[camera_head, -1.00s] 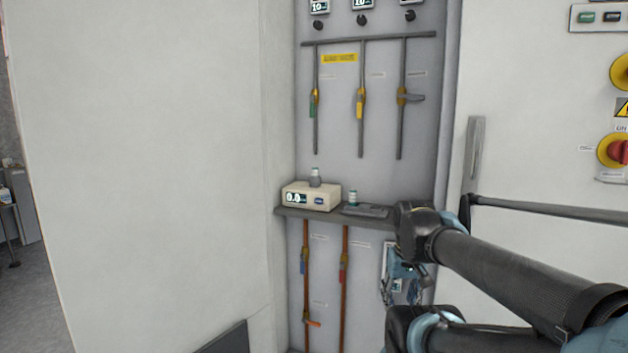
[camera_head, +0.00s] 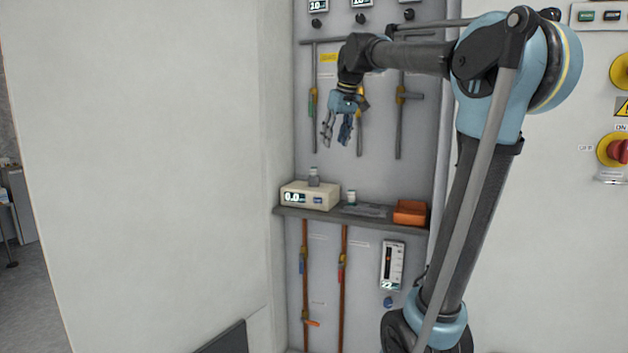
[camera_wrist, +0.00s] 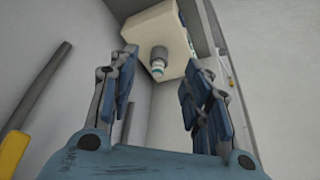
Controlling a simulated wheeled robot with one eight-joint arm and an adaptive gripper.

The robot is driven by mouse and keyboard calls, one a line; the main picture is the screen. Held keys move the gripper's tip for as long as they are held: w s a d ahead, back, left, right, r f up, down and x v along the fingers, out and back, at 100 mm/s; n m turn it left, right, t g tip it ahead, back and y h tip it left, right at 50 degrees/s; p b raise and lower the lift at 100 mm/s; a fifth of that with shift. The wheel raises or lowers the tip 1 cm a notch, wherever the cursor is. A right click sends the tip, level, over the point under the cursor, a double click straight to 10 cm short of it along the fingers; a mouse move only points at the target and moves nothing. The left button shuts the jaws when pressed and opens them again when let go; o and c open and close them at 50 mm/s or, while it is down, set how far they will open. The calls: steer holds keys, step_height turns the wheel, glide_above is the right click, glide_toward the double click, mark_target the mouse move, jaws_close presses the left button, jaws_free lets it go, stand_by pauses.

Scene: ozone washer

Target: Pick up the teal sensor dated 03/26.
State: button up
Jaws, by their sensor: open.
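A small sensor with a grey body and teal band (camera_head: 314,176) stands upright on the cream meter box (camera_head: 294,207), which reads 0.0; in the wrist view this sensor (camera_wrist: 158,58) shows between my fingers, farther off. A second small white-and-teal sensor (camera_head: 351,197) stands on the shelf right of the box. No date is legible on either, so I cannot tell which is 03/26. My gripper (camera_head: 335,138) is open and empty, pointing down, above the shelf and up to the right of the box.
The narrow grey shelf (camera_head: 290,212) also holds an orange bin (camera_head: 410,213) at its right end and a flat grey item (camera_head: 366,210). Vertical pipes with valves (camera_head: 314,103) line the panel behind my gripper. A white wall (camera_head: 140,170) stands at the left.

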steer(key=w+a+r, duration=0.4)
glide_above(314, 176)
steer(key=s, duration=0.1)
step_height(314, 176, down, 11)
steer(key=shift+n, duration=0.4)
steer(key=shift+w+d+f, duration=0.1)
steer(key=shift+w+f, duration=0.2)
steer(key=shift+f, duration=0.55)
steer(key=shift+w+f, duration=0.3)
steer(key=shift+f, duration=0.5)
steer(key=shift+w+d+f, duration=0.1)
steer(key=shift+w+f, duration=0.2)
steer(key=shift+f, duration=0.55)
jaws_close()
